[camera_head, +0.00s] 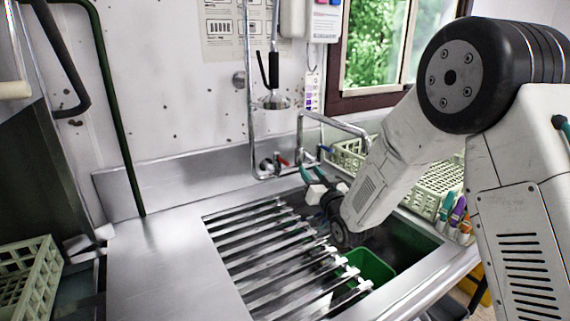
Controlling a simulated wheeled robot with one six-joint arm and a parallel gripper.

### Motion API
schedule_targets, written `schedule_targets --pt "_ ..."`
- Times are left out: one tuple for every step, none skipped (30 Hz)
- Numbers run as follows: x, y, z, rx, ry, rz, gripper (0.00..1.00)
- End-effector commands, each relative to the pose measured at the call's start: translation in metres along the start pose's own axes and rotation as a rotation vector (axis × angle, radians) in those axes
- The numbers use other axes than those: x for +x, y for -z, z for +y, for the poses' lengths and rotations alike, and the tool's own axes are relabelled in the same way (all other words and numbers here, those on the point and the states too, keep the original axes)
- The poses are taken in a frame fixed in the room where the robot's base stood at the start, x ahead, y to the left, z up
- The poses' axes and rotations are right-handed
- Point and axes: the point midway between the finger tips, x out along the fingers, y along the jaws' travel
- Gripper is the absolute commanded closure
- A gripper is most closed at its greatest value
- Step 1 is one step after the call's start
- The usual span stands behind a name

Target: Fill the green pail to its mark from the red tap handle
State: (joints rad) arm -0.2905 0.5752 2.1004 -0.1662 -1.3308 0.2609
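The green pail (370,267) stands down in the sink basin, partly covered by the rack bars and my arm. Its mark and any water inside cannot be seen. The red tap handle (284,161) is on the tap at the back wall, left of a blue handle (327,149).
A slatted metal rack (262,255) covers the left part of the basin. A pale green crate (432,190) stands behind my arm, with coloured bottles (457,212) beside it. Another crate (28,280) is at lower left. The steel drainboard (160,265) is clear.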

Motion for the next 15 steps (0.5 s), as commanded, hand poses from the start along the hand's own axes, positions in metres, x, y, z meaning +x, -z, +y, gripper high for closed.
schedule_targets --pt "0.000 -0.013 -0.006 0.013 0.025 0.036 0.65" --pt "0.000 -0.016 -0.009 0.019 0.039 0.062 0.65" --pt "-0.001 -0.019 -0.011 0.027 0.053 0.088 0.65" --pt "-0.002 -0.021 -0.013 0.031 0.062 0.103 0.65" --pt "-0.002 -0.022 -0.015 0.035 0.069 0.117 0.65" --pt "-0.003 -0.024 -0.017 0.040 0.076 0.130 0.65" --pt "-0.003 -0.025 -0.017 0.042 0.080 0.137 0.65" --pt "-0.003 -0.025 -0.018 0.043 0.083 0.142 0.65" --pt "-0.001 -0.026 -0.019 0.045 0.087 0.148 0.65" --pt "0.000 -0.026 -0.019 0.045 0.088 0.152 0.65" --pt "0.003 -0.027 -0.019 0.046 0.089 0.153 0.65" --pt "0.006 -0.028 -0.019 0.046 0.089 0.153 0.65" --pt "0.010 -0.029 -0.019 0.046 0.089 0.153 0.65" --pt "0.015 -0.030 -0.019 0.045 0.089 0.153 0.65" --pt "0.021 -0.031 -0.019 0.045 0.089 0.153 0.65"
